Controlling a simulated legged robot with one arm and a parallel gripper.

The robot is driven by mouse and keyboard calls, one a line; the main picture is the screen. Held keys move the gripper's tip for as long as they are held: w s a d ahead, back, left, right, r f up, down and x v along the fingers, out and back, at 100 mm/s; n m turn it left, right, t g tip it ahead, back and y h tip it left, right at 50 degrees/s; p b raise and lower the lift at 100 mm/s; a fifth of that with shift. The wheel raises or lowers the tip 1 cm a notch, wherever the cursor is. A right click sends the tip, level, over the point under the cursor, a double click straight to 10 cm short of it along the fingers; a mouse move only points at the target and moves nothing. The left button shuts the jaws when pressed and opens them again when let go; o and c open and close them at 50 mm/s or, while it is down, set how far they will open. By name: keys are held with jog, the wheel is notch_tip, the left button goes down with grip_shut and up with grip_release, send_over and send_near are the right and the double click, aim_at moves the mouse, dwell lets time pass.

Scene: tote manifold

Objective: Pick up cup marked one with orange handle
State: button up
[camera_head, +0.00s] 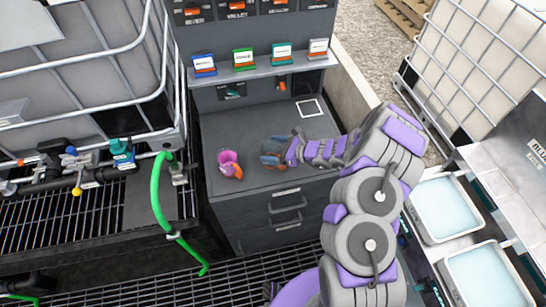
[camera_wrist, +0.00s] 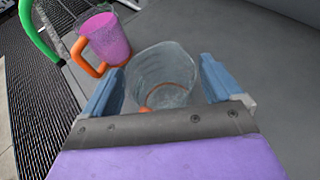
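A clear cup (camera_wrist: 163,72) stands on the grey bench top, with an orange handle (camera_wrist: 152,97) seen through or beside its near side. My gripper (camera_wrist: 162,66) has its two blue fingers on either side of this cup, spread wide; firm contact is not visible. In the head view my gripper (camera_head: 273,152) is low over the bench and largely hides the clear cup. A pink-purple cup (camera_wrist: 106,38) with an orange handle stands to the left, apart from my gripper; it also shows in the head view (camera_head: 229,164). No number is readable on either cup.
The bench (camera_head: 240,130) has drawers below and a shelf (camera_head: 262,70) with several coloured boxes behind. A white-edged panel (camera_head: 310,109) lies at the back right. A green hose (camera_head: 160,205) hangs at the left. Trays of pale liquid (camera_head: 447,208) stand at the right.

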jog(key=c, duration=0.8)
jog(key=shift+c, duration=0.3)
jog(key=shift+r, duration=0.2)
